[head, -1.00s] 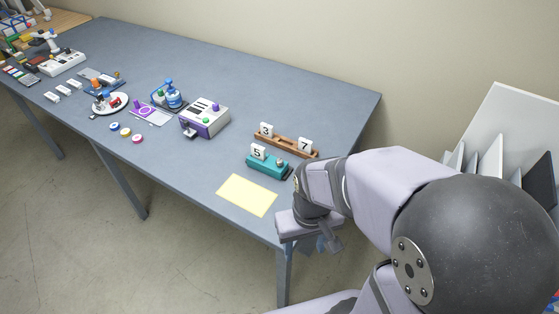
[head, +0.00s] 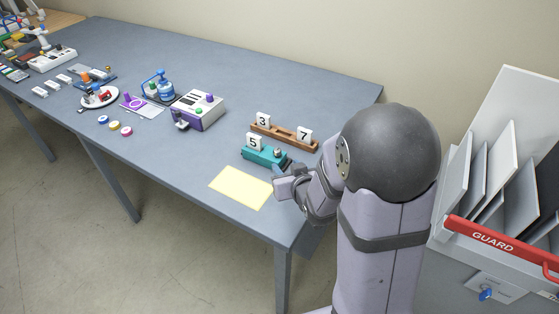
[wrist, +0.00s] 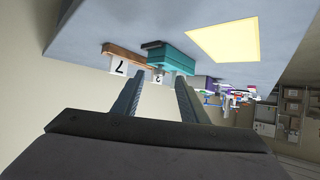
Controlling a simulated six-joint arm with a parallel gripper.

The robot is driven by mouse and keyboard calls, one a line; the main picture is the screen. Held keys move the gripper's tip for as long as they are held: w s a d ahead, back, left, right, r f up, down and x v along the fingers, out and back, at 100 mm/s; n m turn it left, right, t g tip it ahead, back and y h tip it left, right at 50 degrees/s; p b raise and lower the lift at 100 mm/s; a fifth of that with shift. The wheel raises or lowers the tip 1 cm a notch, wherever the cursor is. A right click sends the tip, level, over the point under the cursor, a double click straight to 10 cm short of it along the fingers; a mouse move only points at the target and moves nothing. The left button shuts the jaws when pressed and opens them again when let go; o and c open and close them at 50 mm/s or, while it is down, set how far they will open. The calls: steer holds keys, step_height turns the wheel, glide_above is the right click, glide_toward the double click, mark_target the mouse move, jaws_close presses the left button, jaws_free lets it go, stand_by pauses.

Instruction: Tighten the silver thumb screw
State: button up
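The silver thumb screw (head: 279,152) stands at the right end of a teal block (head: 258,156) that holds a card reading 5 (head: 254,142). In the wrist view the teal block (wrist: 176,59) lies beyond the fingertips. I see no contact with the screw.
A wooden rail (head: 285,138) with cards 3 and 7 lies behind the teal block. A purple and white machine (head: 198,110) stands further left. A red GUARD bar (head: 492,240) and upright panels are at right.

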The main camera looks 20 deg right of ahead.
mark_target(277, 151)
steer(key=shift+t, duration=0.7)
steer(key=shift+r+p+x, duration=0.25)
steer(key=shift+x, duration=1.8)
steer(key=shift+r+p+x, duration=0.2)
steer(key=shift+x, duration=1.8)
steer(key=shift+w+a, duration=0.1)
steer(key=shift+w, duration=0.1)
jaws_close()
